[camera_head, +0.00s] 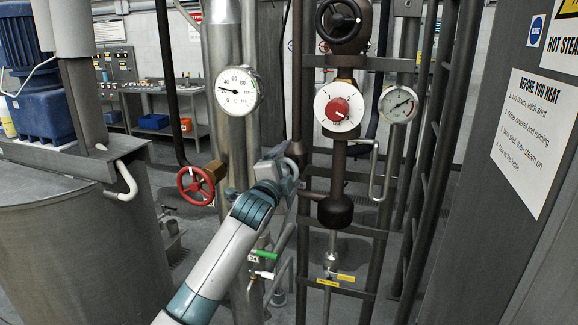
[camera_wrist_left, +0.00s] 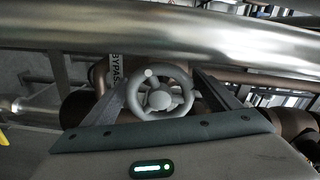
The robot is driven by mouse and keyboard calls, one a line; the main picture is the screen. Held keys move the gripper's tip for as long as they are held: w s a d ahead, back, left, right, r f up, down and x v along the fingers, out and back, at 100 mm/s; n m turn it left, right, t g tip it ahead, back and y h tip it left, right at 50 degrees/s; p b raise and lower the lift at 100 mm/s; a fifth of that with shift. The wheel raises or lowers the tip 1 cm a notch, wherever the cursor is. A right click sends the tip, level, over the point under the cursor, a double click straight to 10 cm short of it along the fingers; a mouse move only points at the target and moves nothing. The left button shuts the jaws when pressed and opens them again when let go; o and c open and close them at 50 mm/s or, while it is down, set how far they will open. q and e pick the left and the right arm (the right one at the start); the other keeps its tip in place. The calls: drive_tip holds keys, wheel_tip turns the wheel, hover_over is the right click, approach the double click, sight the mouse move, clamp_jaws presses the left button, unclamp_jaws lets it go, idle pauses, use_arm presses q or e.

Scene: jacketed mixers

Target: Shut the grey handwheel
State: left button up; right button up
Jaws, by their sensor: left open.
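The grey handwheel (camera_wrist_left: 159,99) shows in the middle of the left wrist view, with a round hub, spokes and a small pale knob on its rim. My left gripper (camera_wrist_left: 161,78) is open, with one finger on each side of the wheel. I cannot tell whether either finger touches the rim. In the head view my left gripper (camera_head: 289,165) is beside the vertical steel pipe, right of the red handwheel. The grey handwheel cannot be made out there behind my gripper. My right gripper is not in view.
A red handwheel (camera_head: 196,186) is left of my gripper. A red-centred dial (camera_head: 339,107), two gauges (camera_head: 237,90) (camera_head: 398,104) and a dark handwheel (camera_head: 339,18) are on the pipes. A green-handled valve (camera_head: 265,254) is below. A BYPASS label (camera_wrist_left: 116,70) is beside the grey wheel.

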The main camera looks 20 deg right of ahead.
use_arm(q)
drive_tip(key=c, duration=1.1)
drive_tip(key=shift+o, duration=0.2)
drive_tip(key=shift+m, duration=1.2)
drive_tip(key=shift+f+m, duration=0.1)
drive_tip(key=shift+m, duration=2.1)
drive_tip(key=o, duration=1.1)
drive_tip(key=shift+c, duration=0.2)
